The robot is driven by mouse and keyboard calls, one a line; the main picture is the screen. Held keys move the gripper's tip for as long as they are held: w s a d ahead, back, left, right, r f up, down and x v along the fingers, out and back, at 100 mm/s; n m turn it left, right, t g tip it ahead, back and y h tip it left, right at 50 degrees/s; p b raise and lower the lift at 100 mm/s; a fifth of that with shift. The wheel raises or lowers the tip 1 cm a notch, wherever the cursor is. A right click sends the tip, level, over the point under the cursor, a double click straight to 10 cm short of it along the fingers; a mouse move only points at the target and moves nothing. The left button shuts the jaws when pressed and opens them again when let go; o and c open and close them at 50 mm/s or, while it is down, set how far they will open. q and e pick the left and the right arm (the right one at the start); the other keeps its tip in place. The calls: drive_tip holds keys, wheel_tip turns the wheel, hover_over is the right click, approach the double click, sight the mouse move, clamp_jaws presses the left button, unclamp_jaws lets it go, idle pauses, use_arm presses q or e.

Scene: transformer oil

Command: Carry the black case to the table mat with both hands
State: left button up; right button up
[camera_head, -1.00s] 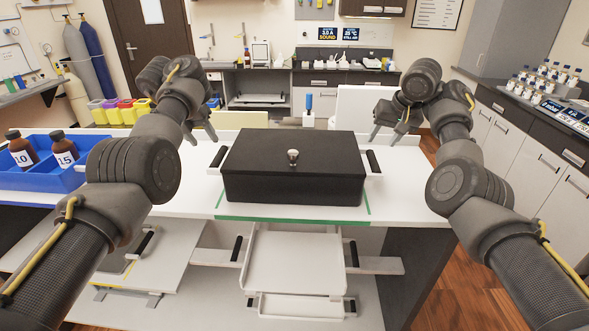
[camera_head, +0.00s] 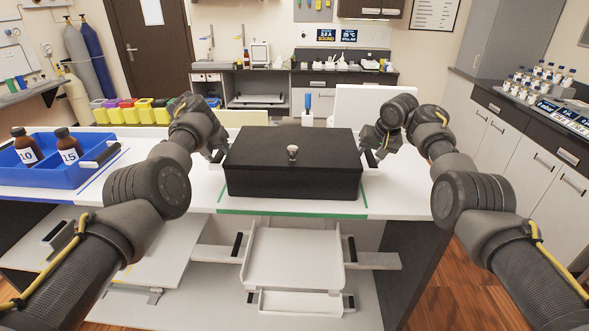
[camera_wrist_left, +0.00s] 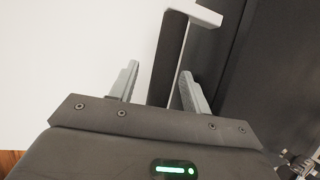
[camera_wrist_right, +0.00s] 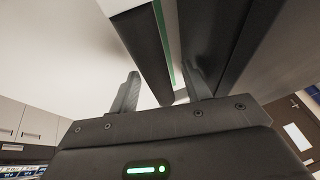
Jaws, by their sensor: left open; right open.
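The black case (camera_head: 292,175), with a small knob on its front, sits level on the white table (camera_head: 400,200). A green line (camera_head: 290,214) on the table runs along its front; I cannot tell whether this marks the table mat. My left gripper (camera_head: 217,152) is open at the case's left side. In the left wrist view, its fingers stand on either side of the black handle bar (camera_wrist_left: 168,55). My right gripper (camera_head: 374,153) is open at the case's right side. In the right wrist view, its fingers straddle the near end of the other black handle bar (camera_wrist_right: 143,50).
A blue bin (camera_head: 75,172) with two brown bottles stands on the table's left. A white tray (camera_head: 293,262) sits below the front edge. Bare table lies to the right of the case. A dark counter (camera_head: 545,115) with several small bottles stands at far right.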

use_arm(q)
drive_tip(key=shift+s+d, duration=0.1)
drive_tip(key=shift+s, duration=0.35)
use_arm(e)
drive_tip(key=shift+s, duration=0.4)
use_arm(q)
drive_tip(key=shift+w+f, duration=0.2)
drive_tip(key=shift+w, duration=0.1)
drive_tip(key=shift+c, duration=0.3)
use_arm(e)
drive_tip(key=shift+w+f, duration=0.25)
drive_tip(key=shift+w, duration=0.05)
drive_tip(key=shift+c, duration=0.3)
use_arm(q)
drive_tip(key=shift+w, duration=0.1)
drive_tip(key=shift+c, duration=1.4)
use_arm(e)
drive_tip(key=shift+w, duration=0.1)
drive_tip(key=shift+c, duration=1.4)
use_arm(q)
drive_tip(key=shift+r, duration=0.1)
drive_tip(key=c, duration=0.7)
use_arm(e)
drive_tip(key=shift+r, duration=0.1)
drive_tip(key=c, duration=0.7)
use_arm(q)
clamp_jaws()
use_arm(e)
clamp_jaws()
